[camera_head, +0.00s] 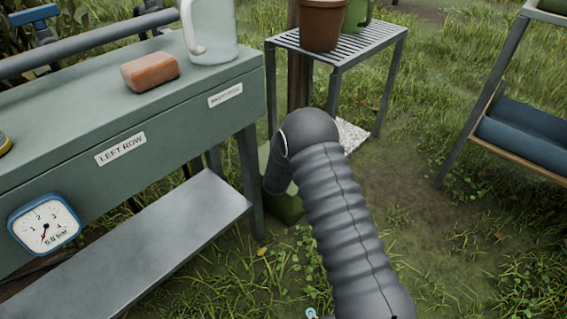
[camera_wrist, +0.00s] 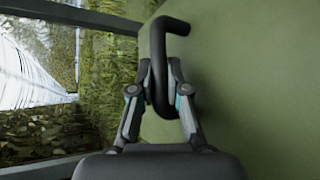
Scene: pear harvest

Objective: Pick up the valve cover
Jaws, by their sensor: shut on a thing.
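In the wrist view, my gripper (camera_wrist: 160,98) is shut on a dark, bent bar handle (camera_wrist: 157,50). The handle stands in front of a broad, plain green surface, which I take to be the valve cover (camera_wrist: 245,90). In the head view, part of a green body (camera_head: 289,207) shows low on the ground beside the bench leg, mostly behind my arm. My gripper is hidden there by my arm. I cannot tell whether the cover rests on the ground or is lifted.
The green bench (camera_head: 180,122) with row labels and a pressure gauge (camera_head: 44,224) stands at left, with a lower shelf (camera_head: 150,240). An orange-brown block (camera_head: 150,71) and a pale jug (camera_head: 212,35) are on it. A slatted stand (camera_head: 390,42) holds a pot (camera_head: 321,22).

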